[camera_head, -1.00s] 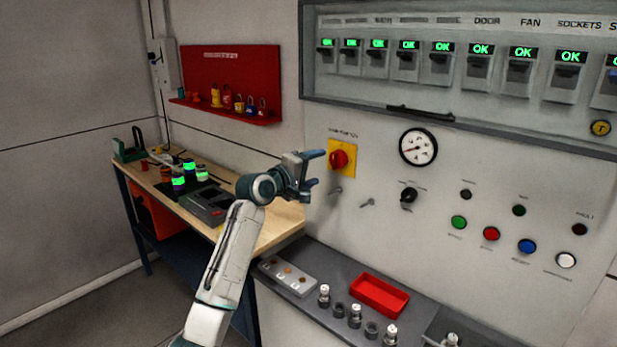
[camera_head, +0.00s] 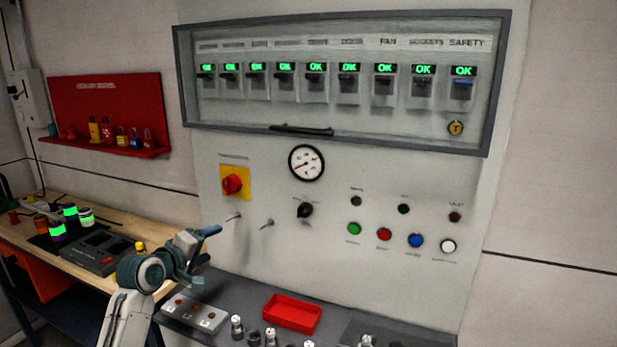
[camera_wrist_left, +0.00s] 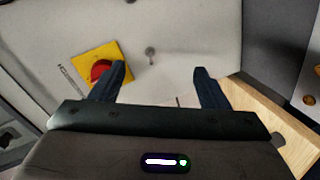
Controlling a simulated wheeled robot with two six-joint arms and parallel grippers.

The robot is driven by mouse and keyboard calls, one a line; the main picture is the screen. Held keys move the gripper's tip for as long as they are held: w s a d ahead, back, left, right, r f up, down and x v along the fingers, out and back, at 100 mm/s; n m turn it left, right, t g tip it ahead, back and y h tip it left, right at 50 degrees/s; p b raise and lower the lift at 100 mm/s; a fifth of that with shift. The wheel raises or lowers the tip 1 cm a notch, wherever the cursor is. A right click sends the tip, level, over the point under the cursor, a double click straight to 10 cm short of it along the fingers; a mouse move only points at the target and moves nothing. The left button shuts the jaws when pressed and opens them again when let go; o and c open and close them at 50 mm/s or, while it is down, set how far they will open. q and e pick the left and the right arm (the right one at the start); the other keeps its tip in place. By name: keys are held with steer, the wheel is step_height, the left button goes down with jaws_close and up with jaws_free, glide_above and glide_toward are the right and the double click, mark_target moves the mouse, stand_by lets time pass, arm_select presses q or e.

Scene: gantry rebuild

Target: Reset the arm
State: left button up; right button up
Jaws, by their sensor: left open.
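My left gripper (camera_head: 207,257) is open and empty in the head view, in front of the lower left of the grey control panel (camera_head: 330,240). Its arm comes up from the lower left. In the left wrist view the two dark fingers (camera_wrist_left: 158,88) stand apart with only the panel face beyond them. The red rotary switch (camera_head: 232,184) on its yellow plate is above the gripper in the head view. In the left wrist view the red switch (camera_wrist_left: 101,70) shows beside the left finger. My right gripper is not in view.
A wooden bench (camera_head: 135,228) stands at the left. A grey ledge below the panel holds a red tray (camera_head: 292,313), a socket strip (camera_head: 195,312) and several small metal fittings. Breakers reading OK sit in a framed cabinet (camera_head: 340,128). A red padlock board (camera_head: 108,112) hangs at left.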

arm_select(q)
steer(key=s+d+f+m+g+y, duration=0.25)
steer(key=s+f+m+g, duration=0.3)
steer(key=s+f, duration=1.55)
steer(key=s+a+f+m+g+y, duration=0.1)
steer(key=s+f+m+g+y, duration=0.15)
steer(key=s, duration=1.05)
steer(key=s+a+f+m+g+y, duration=0.1)
steer(key=s+f+m+g, duration=0.2)
steer(key=s, duration=1)
steer(key=s+a+f+g, duration=0.1)
steer(key=a+f, duration=0.1)
steer(key=f, duration=1.5)
steer(key=s+a+f, duration=0.1)
steer(key=f, duration=1.5)
steer(key=s+a+f+g+b, duration=0.1)
steer(key=s+f, duration=1.6)
steer(key=f, duration=0.1)
steer(key=shift+s+f+n, duration=0.35)
steer(key=shift+n, duration=0.05)
